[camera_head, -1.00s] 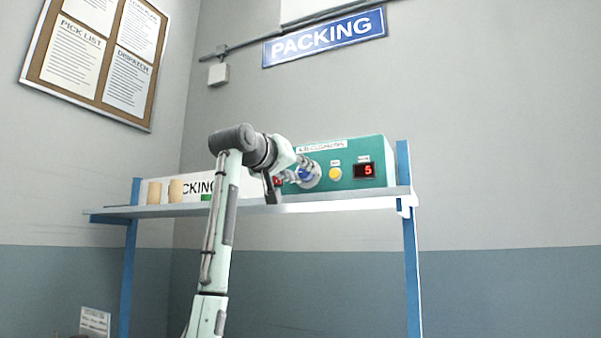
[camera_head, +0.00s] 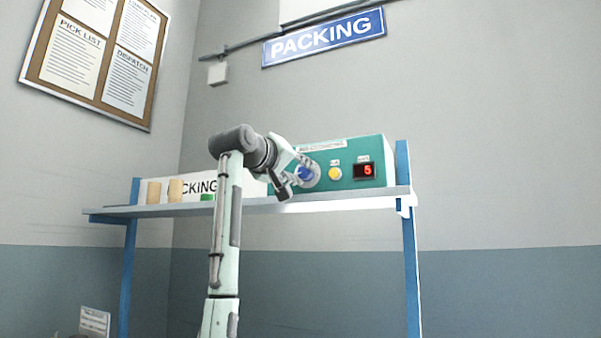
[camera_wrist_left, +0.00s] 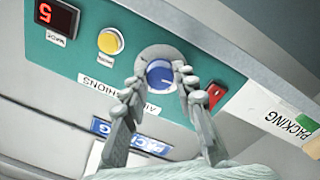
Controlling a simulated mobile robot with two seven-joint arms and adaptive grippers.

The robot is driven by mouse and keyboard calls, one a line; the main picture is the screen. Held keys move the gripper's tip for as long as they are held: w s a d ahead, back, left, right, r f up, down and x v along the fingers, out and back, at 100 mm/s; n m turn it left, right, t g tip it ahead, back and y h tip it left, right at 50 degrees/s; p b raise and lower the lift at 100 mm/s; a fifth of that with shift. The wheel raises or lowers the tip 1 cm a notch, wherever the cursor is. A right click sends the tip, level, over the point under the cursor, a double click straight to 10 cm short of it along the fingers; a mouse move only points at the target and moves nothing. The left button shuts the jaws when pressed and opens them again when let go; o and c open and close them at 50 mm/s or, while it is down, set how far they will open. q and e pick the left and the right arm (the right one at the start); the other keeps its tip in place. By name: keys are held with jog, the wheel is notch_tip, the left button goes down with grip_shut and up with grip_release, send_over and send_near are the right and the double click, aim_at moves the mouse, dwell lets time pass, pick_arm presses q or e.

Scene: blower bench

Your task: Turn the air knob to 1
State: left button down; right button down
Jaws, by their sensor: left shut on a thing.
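The blue air knob (camera_head: 305,174) sits on a pale round plate on the front of the teal blower box (camera_head: 350,152). My left gripper (camera_head: 298,172) is at the knob, coming from the left. In the left wrist view, the knob (camera_wrist_left: 160,74) lies between the two fingertips of my left gripper (camera_wrist_left: 160,82), which is shut on it. A white mark shows on the knob's face. The red display (camera_head: 364,170) reads 5; it also shows upside down in the wrist view (camera_wrist_left: 56,18). My right gripper is not in view.
A yellow button (camera_head: 335,174) sits between knob and display. A red switch (camera_wrist_left: 215,95) is close beside a finger in the wrist view.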

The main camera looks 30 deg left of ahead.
pick_arm(q)
jog(key=c, duration=1.2)
grip_release()
jog(key=s, duration=1.2)
jog(key=shift+f, duration=0.15)
